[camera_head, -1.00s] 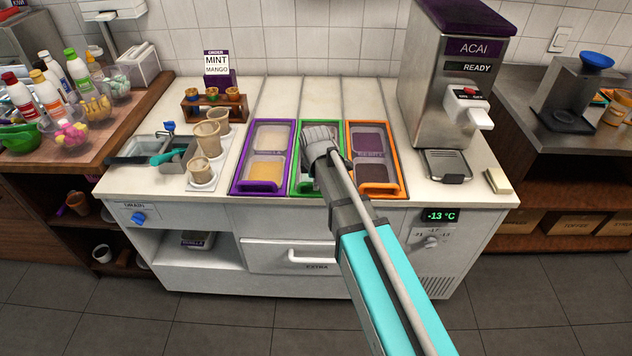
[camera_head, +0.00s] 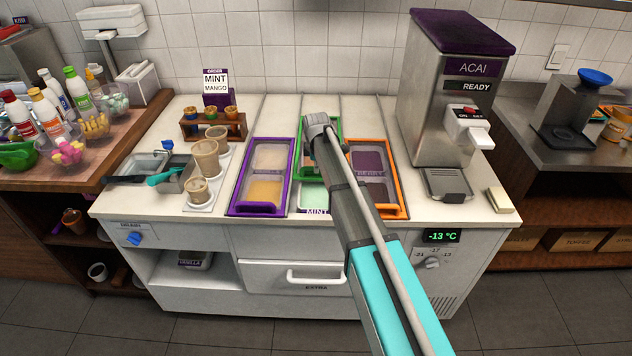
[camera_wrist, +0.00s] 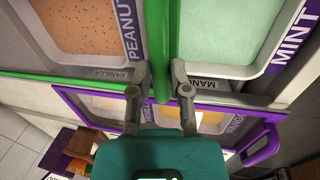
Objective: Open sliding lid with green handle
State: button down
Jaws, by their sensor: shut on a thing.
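The sliding lid with the green handle (camera_head: 336,147) is pushed toward the back of the middle freezer well. The green handle (camera_wrist: 161,50) shows as a bar in the wrist view. My gripper (camera_wrist: 160,72) is shut on it, one finger on each side. In the head view my gripper (camera_head: 318,122) and arm cover much of the lid. A pale green mint tub (camera_head: 314,196) lies uncovered at the front of the well; it also shows in the wrist view (camera_wrist: 222,35). A peanut tub (camera_wrist: 92,25) shows on the lid side in the wrist view.
A purple-framed lid (camera_head: 236,195) lies to the left and an orange-framed lid (camera_head: 397,195) to the right. An acai machine (camera_head: 435,100) stands at the right. Cups (camera_head: 206,160) and a cone rack (camera_head: 240,128) stand at the left. The counter behind is partly clear.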

jog(key=w, duration=2.3)
jog(key=shift+w+d, duration=0.1)
jog(key=shift+w, duration=0.2)
jog(key=c, duration=0.6)
grip_release()
jog(key=shift+s, duration=0.1)
jog(key=s, duration=3)
jog(key=shift+s, duration=0.35)
jog(key=shift+r, duration=0.1)
